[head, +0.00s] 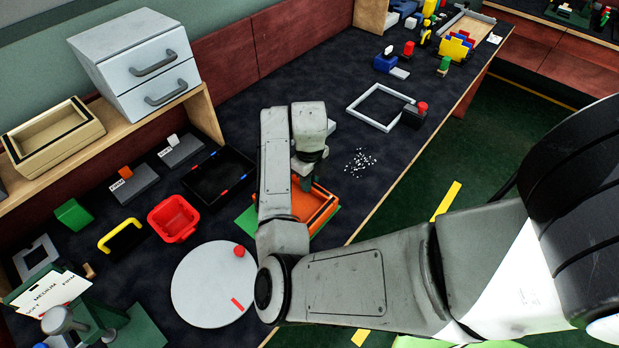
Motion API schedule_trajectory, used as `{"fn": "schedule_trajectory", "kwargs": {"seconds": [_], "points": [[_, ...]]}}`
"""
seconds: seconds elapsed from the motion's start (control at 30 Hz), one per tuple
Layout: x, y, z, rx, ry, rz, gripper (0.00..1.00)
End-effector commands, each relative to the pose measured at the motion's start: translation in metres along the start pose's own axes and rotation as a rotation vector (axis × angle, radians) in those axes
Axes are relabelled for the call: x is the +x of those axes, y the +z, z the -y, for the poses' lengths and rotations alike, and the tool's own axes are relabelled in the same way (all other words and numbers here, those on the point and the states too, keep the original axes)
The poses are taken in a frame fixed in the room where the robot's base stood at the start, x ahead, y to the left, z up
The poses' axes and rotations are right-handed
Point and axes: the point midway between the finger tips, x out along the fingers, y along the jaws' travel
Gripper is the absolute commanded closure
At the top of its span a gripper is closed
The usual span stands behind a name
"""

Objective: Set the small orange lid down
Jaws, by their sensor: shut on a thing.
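My gripper (308,172) points down at the middle of the bench, and its fingertips reach an orange rectangular piece with raised edges (322,212). This piece lies over a green mat (330,222), which shows at its edges. The gripper is shut on the small orange lid. The lid's outline cannot be told apart from the orange piece around the fingertips. My forearm hides the left part of the orange piece, and the fingertips are small and dark. I cannot tell whether the lid touches what is under it.
A black tray (218,177), a red bin (174,219) and a round white turntable (213,285) with a red knob stand to the left. White bits (359,161) lie scattered to the right. A white square frame (381,107) lies behind. The dark bench between them is clear.

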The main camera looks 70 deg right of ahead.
Motion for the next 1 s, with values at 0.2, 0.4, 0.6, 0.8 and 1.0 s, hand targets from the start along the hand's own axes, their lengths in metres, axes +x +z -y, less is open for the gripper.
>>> {"fn": "schedule_trajectory", "kwargs": {"seconds": [0.2,0.4,0.6,0.8,1.0], "points": [[0.002,0.000,0.000,0.000,0.000,0.001,1.00],[0.004,0.000,0.000,0.000,0.000,0.001,0.73],[0.004,0.000,0.000,0.000,0.000,0.001,0.54],[0.004,0.000,0.000,0.000,0.000,0.001,0.52],[-0.004,0.001,0.000,0.001,-0.001,0.003,0.52]]}}
